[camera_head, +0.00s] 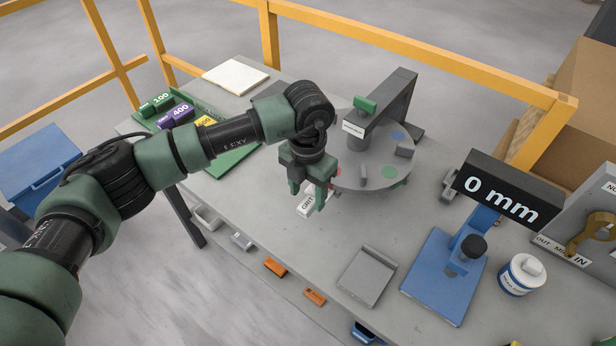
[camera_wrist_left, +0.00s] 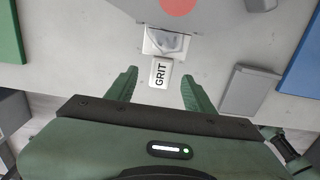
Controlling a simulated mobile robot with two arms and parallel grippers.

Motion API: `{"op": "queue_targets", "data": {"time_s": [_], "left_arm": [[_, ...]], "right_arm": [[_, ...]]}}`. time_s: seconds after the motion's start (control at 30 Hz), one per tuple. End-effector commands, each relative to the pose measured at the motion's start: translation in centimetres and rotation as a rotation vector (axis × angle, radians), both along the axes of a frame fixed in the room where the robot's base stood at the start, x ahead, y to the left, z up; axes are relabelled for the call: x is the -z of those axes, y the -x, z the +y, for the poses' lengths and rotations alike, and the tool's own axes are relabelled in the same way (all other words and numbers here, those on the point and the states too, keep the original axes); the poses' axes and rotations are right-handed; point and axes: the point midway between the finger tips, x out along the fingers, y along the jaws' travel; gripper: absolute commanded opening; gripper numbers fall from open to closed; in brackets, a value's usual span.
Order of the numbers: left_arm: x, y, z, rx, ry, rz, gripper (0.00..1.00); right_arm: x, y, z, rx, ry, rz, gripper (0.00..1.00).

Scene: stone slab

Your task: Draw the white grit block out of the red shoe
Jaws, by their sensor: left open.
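The white block labelled GRIT (camera_wrist_left: 161,75) lies in front of a pale shoe (camera_wrist_left: 165,42) at the rim of the grey disc (camera_wrist_left: 225,18). A red dot (camera_wrist_left: 178,5) marks the disc beside that shoe. The block's far end meets the shoe; how deep it sits inside is unclear. My left gripper (camera_wrist_left: 158,77) is open, with a finger on each side of the block and gaps to both. In the head view my left gripper (camera_head: 308,196) partly covers the block (camera_head: 304,206) and hides the shoe. My right gripper is not in view.
A grey upright arm with a green knob (camera_head: 365,104) stands over the disc (camera_head: 385,150). A blue stand (camera_head: 440,275) with a "0 mm" display (camera_head: 503,198), a white jar (camera_head: 522,274) and a grey plate (camera_head: 366,277) are to the right. A green tray (camera_head: 225,162) is at left.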

Motion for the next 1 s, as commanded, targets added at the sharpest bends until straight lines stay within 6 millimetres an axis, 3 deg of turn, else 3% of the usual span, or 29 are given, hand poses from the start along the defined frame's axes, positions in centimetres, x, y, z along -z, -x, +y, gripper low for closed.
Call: {"op": "queue_targets", "data": {"time_s": [0.23,0.53,0.57,0.73,1.0], "left_arm": [[2.3,0.1,-0.1,0.001,0.002,0.002,0.53],[2.7,0.0,-0.1,0.001,0.002,0.0,0.53],[2.7,0.0,-0.1,0.001,0.002,0.0,0.47],[2.6,0.0,-0.1,0.001,0.003,0.001,0.0],[2.5,0.2,0.1,0.002,0.003,-0.001,0.0]], "right_arm": [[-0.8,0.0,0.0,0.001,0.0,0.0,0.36],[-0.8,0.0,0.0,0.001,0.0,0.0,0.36],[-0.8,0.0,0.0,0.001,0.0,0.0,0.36],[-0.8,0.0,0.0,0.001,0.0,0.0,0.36],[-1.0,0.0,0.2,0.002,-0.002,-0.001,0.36]]}}
